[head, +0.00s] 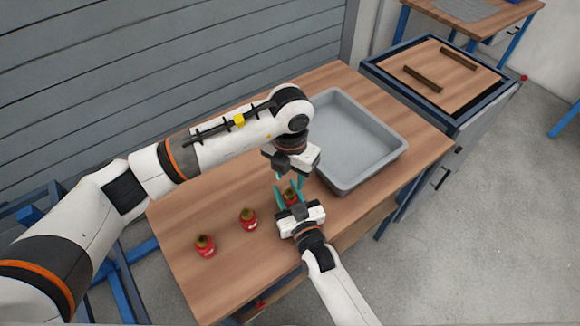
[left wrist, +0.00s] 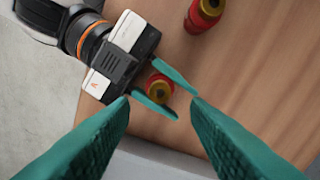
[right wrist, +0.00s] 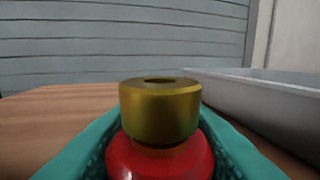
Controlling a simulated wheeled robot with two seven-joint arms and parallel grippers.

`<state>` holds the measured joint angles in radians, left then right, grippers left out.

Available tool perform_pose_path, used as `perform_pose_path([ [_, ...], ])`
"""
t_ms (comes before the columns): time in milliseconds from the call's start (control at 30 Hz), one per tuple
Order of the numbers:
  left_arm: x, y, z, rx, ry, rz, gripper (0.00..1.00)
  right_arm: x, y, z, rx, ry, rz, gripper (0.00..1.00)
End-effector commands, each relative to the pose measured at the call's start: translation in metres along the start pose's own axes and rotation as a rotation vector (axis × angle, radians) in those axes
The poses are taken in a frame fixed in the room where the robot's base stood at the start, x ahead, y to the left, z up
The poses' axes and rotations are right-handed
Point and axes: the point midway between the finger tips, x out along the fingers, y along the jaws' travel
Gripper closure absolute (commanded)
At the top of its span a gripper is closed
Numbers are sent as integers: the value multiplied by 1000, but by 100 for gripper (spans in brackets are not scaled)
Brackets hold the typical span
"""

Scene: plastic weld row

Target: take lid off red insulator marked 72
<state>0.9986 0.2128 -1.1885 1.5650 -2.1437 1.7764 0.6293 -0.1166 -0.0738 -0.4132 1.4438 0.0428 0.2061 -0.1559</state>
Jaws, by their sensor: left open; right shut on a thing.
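A red insulator (head: 291,198) with a gold-brown lid stands upright on the wooden table, between the teal fingers of my right gripper (head: 290,192). The right wrist view shows those fingers shut around its red body (right wrist: 160,160), with the lid (right wrist: 160,108) standing clear above them. My left gripper (head: 284,179) is open and empty just above it. In the left wrist view the held insulator (left wrist: 160,88) shows between the open left fingers (left wrist: 160,102). Two more lidded red insulators, a middle one (head: 249,221) and a left one (head: 205,248), stand in the row. No number is readable.
A large grey tray (head: 345,185) stands on the table (head: 200,285) right behind the held insulator. A cart (head: 440,75) with two dark bars stands beyond it. A grey slatted wall (head: 150,60) is behind the table. The table's front left is mostly clear.

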Motion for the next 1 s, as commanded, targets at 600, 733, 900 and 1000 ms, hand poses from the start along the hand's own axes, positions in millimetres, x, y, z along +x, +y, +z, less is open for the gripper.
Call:
perform_pose_path([
  [600,58,0,0,-2,-1,0,57,0,0,-1,0,3,0,100],
  [733,58,0,0,-2,-1,0,57,0,0,-1,0,3,0,100],
  [900,57,0,0,-2,0,0,85,0,0,-1,0,2,0,100],
  [1000,57,0,0,-2,0,0,100,0,0,-1,0,2,0,100],
])
